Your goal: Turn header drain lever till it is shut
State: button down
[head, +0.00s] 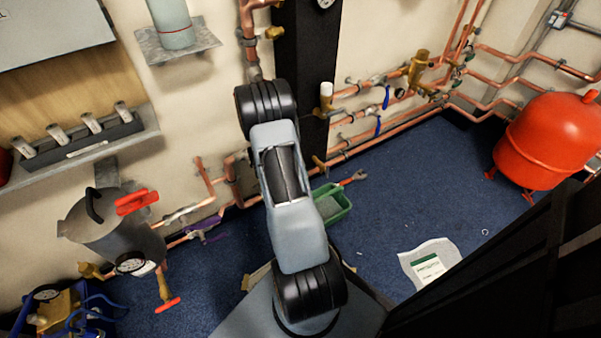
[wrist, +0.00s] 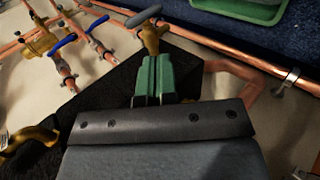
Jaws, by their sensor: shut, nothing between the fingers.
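My gripper (wrist: 154,66) has green fingers pressed together with nothing between them. In the wrist view its tips point at a brass valve (wrist: 152,40) with a grey lever (wrist: 143,15) slanting across its top. This may be the header drain; no label shows. The tips look close to the valve body, but I cannot tell whether they touch it. In the head view my arm hides the gripper. A brass fitting (head: 320,162) low on the pipes beside the dark column may be the same valve.
Two blue levers, upper (head: 386,97) and lower (head: 378,125), sit on the copper pipes. A green tray (head: 340,211) lies on the floor near the wall. A red tank (head: 550,140) stands at right. A paper sheet (head: 430,262) lies on the open blue carpet.

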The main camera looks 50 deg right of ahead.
aim_at(326, 171)
jog(key=x, duration=0.2)
jog(key=b+x, duration=0.1)
jog(key=x, duration=0.2)
jog(key=r+b+x, duration=0.1)
jog(key=x, duration=0.2)
jog(key=shift+s+d+f, duration=0.1)
jog(key=shift+s+d, duration=0.1)
jog(key=shift+d, duration=0.3)
jog(key=shift+s+d, duration=0.25)
jog(key=shift+d, duration=0.6)
jog(key=shift+r, duration=0.2)
